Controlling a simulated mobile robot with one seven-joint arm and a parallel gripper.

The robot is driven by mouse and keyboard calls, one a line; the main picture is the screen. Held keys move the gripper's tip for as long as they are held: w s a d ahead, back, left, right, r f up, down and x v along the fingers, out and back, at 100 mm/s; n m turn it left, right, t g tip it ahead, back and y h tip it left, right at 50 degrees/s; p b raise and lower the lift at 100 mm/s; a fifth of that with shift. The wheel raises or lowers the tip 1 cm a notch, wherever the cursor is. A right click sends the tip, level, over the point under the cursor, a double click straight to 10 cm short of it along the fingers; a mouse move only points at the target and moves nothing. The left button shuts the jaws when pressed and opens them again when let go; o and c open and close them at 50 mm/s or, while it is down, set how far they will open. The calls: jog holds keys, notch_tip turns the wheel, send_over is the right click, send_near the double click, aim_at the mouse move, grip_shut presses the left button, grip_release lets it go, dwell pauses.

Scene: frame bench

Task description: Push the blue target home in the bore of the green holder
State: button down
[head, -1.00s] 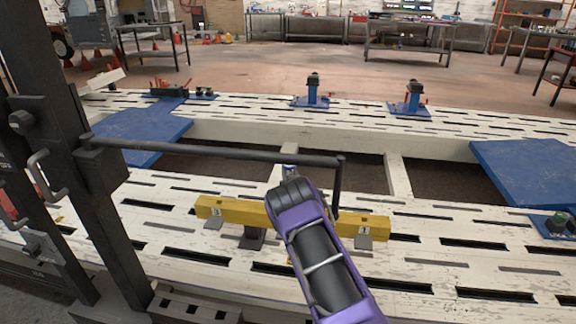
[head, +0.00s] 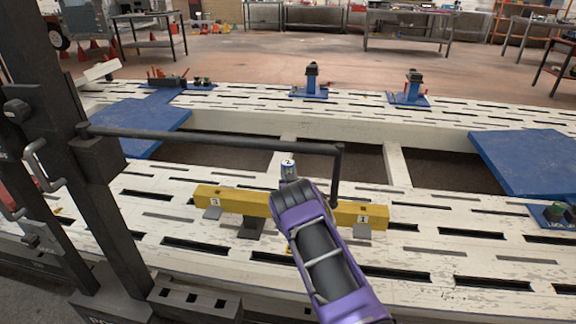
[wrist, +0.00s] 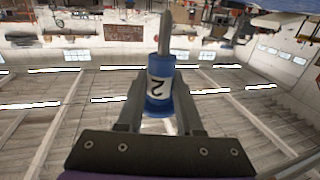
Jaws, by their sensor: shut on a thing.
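The blue target (head: 288,170) carries a white label with a 2 and stands up just beyond the end of my purple arm. In the wrist view the target (wrist: 160,85) sits between the two dark fingers of my gripper (wrist: 160,118), with a pale pointed pin at its far end. My gripper is shut on it; in the head view the fingers are mostly hidden behind my wrist.
A yellow bar (head: 228,199) with labels 3 and 1 lies across the slotted white bench behind my wrist. A dark horizontal rod (head: 220,142) runs from the post at left and bends down beside my gripper. Blue stands (head: 311,82) are on the far rail.

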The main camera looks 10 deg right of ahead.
jog(key=shift+f, duration=0.85)
jog(key=shift+f, duration=0.55)
dwell(1.0)
jog(key=shift+f, duration=0.35)
jog(key=shift+f, duration=0.3)
jog(key=shift+f, duration=0.3)
jog(key=shift+f, duration=1.05)
jog(key=shift+c, duration=2.4)
grip_release()
jog(key=shift+s, duration=0.1)
